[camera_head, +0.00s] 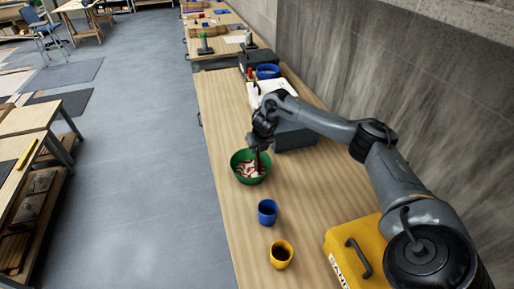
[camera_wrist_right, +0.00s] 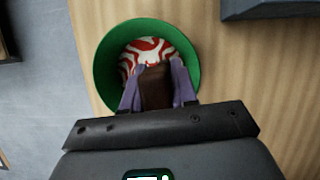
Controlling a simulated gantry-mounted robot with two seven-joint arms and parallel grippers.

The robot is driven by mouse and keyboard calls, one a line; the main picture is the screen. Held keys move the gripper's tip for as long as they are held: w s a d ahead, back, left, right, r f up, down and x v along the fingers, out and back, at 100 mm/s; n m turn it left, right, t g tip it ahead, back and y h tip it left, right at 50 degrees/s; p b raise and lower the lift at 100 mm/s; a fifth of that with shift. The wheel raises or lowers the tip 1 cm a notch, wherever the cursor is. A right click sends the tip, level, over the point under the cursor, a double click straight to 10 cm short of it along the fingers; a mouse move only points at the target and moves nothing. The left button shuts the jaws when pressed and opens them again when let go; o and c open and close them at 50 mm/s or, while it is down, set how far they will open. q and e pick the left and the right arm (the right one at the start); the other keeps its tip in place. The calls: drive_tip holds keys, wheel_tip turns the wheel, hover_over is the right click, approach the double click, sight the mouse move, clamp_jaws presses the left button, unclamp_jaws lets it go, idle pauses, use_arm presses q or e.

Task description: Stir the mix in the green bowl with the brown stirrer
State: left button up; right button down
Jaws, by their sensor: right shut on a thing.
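The green bowl (camera_head: 238,174) stands on the wooden bench in the head view, near its left edge. It holds a red and white swirled mix (camera_head: 249,169). In the right wrist view the green bowl (camera_wrist_right: 107,62) is seen from above, with the swirled mix (camera_wrist_right: 150,47) inside. My right gripper (camera_wrist_right: 158,88) is shut on the brown stirrer (camera_wrist_right: 156,90), above the bowl. The stirrer's lower end reaches down into the bowl in the head view, where the stirrer is a thin dark shape (camera_head: 258,160). Its tip is hidden. My left gripper is not in view.
A blue cup (camera_head: 267,212) and a yellow cup (camera_head: 281,254) stand on the bench in front of the bowl. A yellow case (camera_head: 352,250) lies at the right, below my arm. A dark grey box (camera_head: 295,137) and a blue bowl (camera_head: 268,71) are behind.

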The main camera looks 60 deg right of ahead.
drive_tip(key=w+a+p, duration=0.2)
drive_tip(key=shift+a+f+p, duration=0.15)
drive_tip(key=shift+p, duration=0.25)
idle(1.3)
idle(0.7)
